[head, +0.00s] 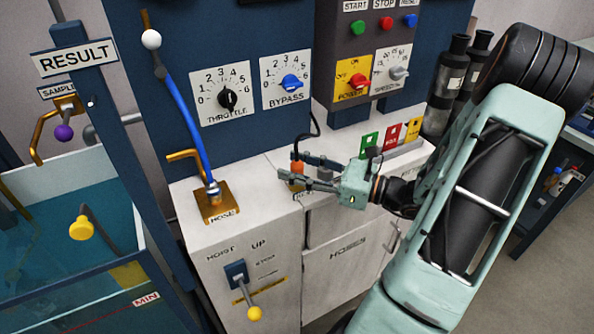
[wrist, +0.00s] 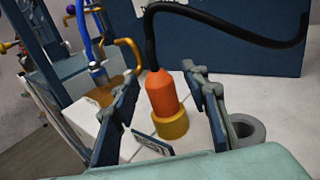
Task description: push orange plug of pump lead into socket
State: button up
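The orange plug (wrist: 160,92) stands roughly upright, with a black lead (wrist: 152,35) rising from its top and curving right. Its lower end meets a yellow ring (wrist: 171,126); I cannot tell whether this is a collar on the plug or the socket, nor how deep the plug sits. In the head view, the plug (head: 297,168) shows small on the white cabinet top. My gripper (head: 291,166) reaches it from the right, partly covering it. In the wrist view, my gripper (wrist: 166,100) is open, one finger on each side of the plug, with gaps visible on both sides.
A grey hollow cup (wrist: 246,130) stands right of the plug, close to my right finger. The blue hose (head: 190,110) in its brown base (head: 216,203) stands left. Green, red and yellow tags (head: 391,138) stand behind my gripper. A blue panel (head: 235,60) rises behind.

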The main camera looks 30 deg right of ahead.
grip_shut()
jog(key=shift+r, duration=0.15)
